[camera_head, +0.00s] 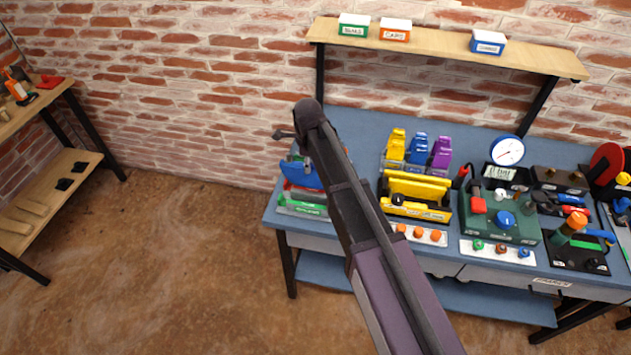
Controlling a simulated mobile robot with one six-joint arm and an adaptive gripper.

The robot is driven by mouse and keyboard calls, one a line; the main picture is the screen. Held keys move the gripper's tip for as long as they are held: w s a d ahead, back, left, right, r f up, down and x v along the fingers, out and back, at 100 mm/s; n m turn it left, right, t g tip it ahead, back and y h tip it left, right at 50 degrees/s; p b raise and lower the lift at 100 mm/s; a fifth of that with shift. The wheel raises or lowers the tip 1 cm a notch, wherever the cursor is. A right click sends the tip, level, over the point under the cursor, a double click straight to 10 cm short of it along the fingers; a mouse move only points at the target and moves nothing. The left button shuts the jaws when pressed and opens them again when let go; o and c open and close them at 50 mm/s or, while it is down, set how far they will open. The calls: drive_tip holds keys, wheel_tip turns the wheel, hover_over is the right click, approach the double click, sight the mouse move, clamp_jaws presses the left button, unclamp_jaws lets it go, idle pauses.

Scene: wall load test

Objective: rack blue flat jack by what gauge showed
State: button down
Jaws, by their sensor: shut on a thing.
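My arm crosses the middle of the view and its dark far end is up by the wall, over the left end of the bench. My gripper's jaws are hidden behind the arm, so what they hold does not show. A blue piece (303,174) shows beside my arm, above a red rack part (296,193) and a green one (300,209); I cannot tell whether it is a jack or part of the rack. Another blue piece (418,150) stands between yellow and purple ones in a holder. The round white gauge (507,150) has a needle; its reading is too small.
The blue bench top (350,118) is crowded at right with a green pump box (503,219), a yellow unit (416,196) and a black tray (574,254). A wooden shelf (450,53) with labelled boxes hangs above. The floor at left is clear, before a wooden rack (30,215).

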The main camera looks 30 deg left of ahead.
sight(310, 186)
drive_tip(key=shift+f, duration=0.1)
idle(0.3)
drive_tip(key=shift+f+b, duration=2.4)
drive_tip(key=shift+b, duration=0.15)
drive_tip(key=shift+f+b, duration=2.85)
drive_tip(key=shift+f, duration=0.05)
drive_tip(key=shift+c, duration=1.8)
unclamp_jaws()
drive_tip(key=o, duration=0.3)
drive_tip(key=shift+o, duration=0.2)
drive_tip(key=shift+r, duration=0.15)
